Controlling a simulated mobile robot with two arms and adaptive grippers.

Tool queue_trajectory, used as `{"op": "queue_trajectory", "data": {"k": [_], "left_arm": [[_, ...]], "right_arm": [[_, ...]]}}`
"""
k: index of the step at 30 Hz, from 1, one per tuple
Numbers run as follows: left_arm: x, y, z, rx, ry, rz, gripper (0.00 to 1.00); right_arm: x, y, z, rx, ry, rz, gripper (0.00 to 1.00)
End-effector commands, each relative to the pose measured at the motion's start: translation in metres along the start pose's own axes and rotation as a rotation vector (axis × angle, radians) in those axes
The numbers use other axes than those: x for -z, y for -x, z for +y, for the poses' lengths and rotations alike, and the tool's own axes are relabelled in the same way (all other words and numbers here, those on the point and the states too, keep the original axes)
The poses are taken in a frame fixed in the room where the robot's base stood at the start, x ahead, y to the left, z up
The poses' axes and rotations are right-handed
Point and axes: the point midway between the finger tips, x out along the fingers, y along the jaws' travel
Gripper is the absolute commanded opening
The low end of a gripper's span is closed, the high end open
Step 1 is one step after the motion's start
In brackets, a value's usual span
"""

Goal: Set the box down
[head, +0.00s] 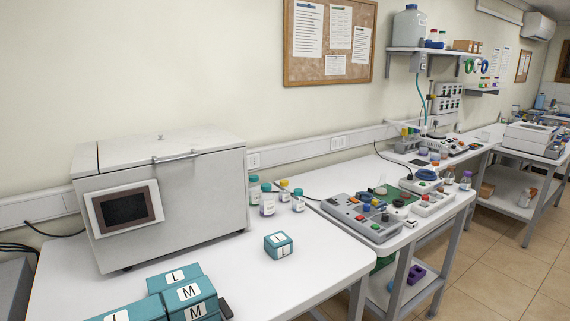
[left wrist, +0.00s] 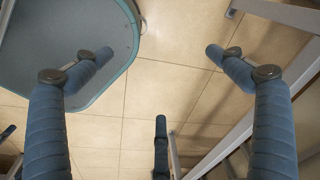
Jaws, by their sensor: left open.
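A small teal box with white letter labels (head: 279,246) rests on the white table, with free surface around it. Larger teal boxes marked L and M (head: 188,291) sit close together at the bottom left, partly cut off by the picture edge. Which one is the task's box I cannot tell. My left gripper (left wrist: 160,65) shows in the left wrist view with its blue-grey fingers spread wide and nothing between them. Tiled floor lies beyond the fingers. Neither gripper can be made out in the head view.
A white lab machine with a dark screen (head: 160,190) fills the table's back left. Several capped bottles (head: 268,203) stand beside it. A control panel (head: 360,216) is on the adjoining table. The white table's front right (head: 320,270) is clear.

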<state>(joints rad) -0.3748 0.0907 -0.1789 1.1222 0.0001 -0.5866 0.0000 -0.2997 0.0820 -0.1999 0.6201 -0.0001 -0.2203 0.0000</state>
Motion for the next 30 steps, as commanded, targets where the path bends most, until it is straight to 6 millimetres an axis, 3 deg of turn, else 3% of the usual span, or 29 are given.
{"op": "queue_trajectory", "data": {"k": [1, 3, 6, 10, 30], "left_arm": [[-0.025, -0.016, 0.001, -0.001, -0.003, -0.021, 0.95], [-0.054, -0.030, 0.002, -0.002, -0.006, -0.034, 0.95], [-0.086, -0.042, 0.002, -0.003, -0.010, -0.048, 0.95], [-0.111, -0.049, 0.002, -0.004, -0.014, -0.057, 0.95], [-0.117, -0.050, 0.002, -0.004, -0.015, -0.059, 0.95]], "right_arm": [[0.000, 0.000, 0.000, 0.000, 0.000, 0.000, 0.95], [0.000, 0.000, 0.000, 0.000, 0.000, 0.000, 0.95], [0.000, 0.000, 0.000, 0.000, 0.000, 0.000, 0.95], [0.000, 0.000, 0.000, 0.000, 0.000, 0.000, 0.95], [0.000, 0.000, 0.000, 0.000, 0.000, 0.000, 0.95]]}}
